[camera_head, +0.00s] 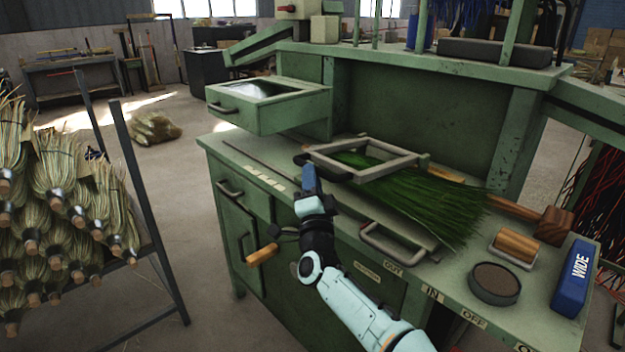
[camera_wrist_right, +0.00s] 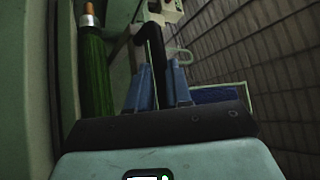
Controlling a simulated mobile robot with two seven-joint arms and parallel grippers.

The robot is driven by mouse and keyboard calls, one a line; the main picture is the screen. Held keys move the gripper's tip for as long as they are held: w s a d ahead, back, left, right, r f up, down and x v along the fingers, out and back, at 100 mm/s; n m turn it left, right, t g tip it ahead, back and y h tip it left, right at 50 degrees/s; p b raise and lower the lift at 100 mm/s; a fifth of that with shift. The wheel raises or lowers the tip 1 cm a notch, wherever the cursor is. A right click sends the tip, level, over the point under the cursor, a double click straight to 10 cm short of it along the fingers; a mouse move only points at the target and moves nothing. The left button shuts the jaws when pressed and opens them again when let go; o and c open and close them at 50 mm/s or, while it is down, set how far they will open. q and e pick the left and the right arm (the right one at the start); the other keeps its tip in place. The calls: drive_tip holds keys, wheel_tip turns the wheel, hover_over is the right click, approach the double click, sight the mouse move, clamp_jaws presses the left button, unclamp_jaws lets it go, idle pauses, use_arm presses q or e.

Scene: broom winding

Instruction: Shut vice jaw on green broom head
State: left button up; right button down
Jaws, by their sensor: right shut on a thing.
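The green broom head (camera_head: 420,200) lies on the green bench, its bristles fanned toward the right. A pale grey metal frame (camera_head: 405,165) spans its narrow left end, with a dark vice jaw (camera_head: 338,172) beside it, partly hidden. My right gripper (camera_head: 309,178) is at the left end of this frame, shut on a black handle (camera_head: 302,159). In the right wrist view, the blue fingers (camera_wrist_right: 160,85) stand on either side of a dark bar (camera_wrist_right: 152,50). The green broom head also shows there at left (camera_wrist_right: 95,75), apart from the fingers. My left gripper is not in view.
An open drawer (camera_head: 245,112) juts out behind my gripper. A crank with a wooden grip (camera_head: 263,254) sticks out in front. At right are a wooden mallet (camera_head: 553,225), a round dark pad (camera_head: 494,284) and a blue WIDE block (camera_head: 573,278). A broom rack (camera_head: 147,190) stands left.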

drive_tip(key=f, duration=0.2)
drive_tip(key=w+d+f, duration=0.1)
drive_tip(key=shift+g, duration=0.3)
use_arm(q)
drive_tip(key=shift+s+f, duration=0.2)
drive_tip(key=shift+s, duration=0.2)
use_arm(e)
drive_tip(key=shift+w+d+r+h, duration=0.1)
drive_tip(key=shift+w+d+h, duration=0.15)
drive_tip(key=shift+h, duration=0.15)
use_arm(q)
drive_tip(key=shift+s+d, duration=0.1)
use_arm(e)
drive_tip(key=shift+s, duration=0.1)
drive_tip(key=c, duration=1.1)
unclamp_jaws()
drive_tip(key=shift+d, duration=0.15)
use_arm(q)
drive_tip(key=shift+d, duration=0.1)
use_arm(e)
drive_tip(key=shift+o, duration=0.2)
drive_tip(key=shift+f, duration=0.2)
